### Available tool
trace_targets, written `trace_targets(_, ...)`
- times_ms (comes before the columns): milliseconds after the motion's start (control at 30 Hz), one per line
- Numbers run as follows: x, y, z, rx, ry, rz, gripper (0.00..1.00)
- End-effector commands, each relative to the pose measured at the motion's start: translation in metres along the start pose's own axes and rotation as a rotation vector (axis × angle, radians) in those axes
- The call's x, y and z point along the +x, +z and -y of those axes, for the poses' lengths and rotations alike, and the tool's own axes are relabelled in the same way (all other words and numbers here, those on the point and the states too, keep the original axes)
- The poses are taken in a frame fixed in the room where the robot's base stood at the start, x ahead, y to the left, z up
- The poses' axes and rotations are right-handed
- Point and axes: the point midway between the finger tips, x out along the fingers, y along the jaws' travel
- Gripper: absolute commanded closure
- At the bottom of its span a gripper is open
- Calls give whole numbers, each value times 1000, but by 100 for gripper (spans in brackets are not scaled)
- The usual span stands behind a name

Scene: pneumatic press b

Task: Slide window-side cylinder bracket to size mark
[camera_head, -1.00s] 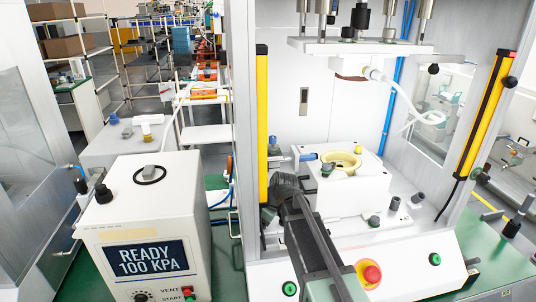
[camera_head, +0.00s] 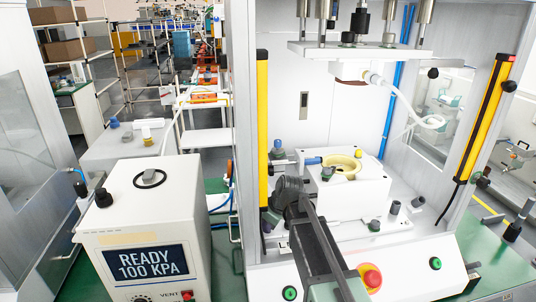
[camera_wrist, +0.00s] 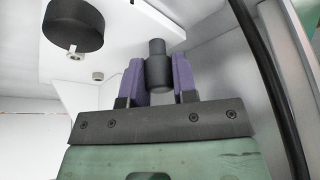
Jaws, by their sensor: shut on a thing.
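In the wrist view, my gripper (camera_wrist: 158,80) has two purple fingers closed on a dark grey stepped knob (camera_wrist: 157,67). In the head view, my gripper (camera_head: 290,190) is a dark shape at the left front of the press interior, beside the white fixture block (camera_head: 350,198). The arm hides the fingertips and the held part there. A cream ring (camera_head: 342,163) sits on the block. A blue-tipped cylinder (camera_head: 310,161) points at it from the left. I cannot tell which bracket the held knob belongs to.
A white press plate (camera_head: 360,52) hangs above the fixture. Yellow posts stand at the left (camera_head: 262,125) and right (camera_head: 485,120). A red emergency button (camera_head: 371,278) is in front.

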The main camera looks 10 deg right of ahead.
Motion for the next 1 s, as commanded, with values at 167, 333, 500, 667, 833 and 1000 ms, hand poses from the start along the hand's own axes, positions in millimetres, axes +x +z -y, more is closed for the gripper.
trace_targets(167,-2,6,-4,2,0,1,97)
trace_targets(333,-4,11,-8,1,1,1,97)
trace_targets(500,-7,16,-12,2,1,2,97)
trace_targets(667,-7,18,-14,1,1,2,97)
trace_targets(833,-7,18,-14,1,1,2,72)
trace_targets(1000,-7,18,-14,1,1,1,46)
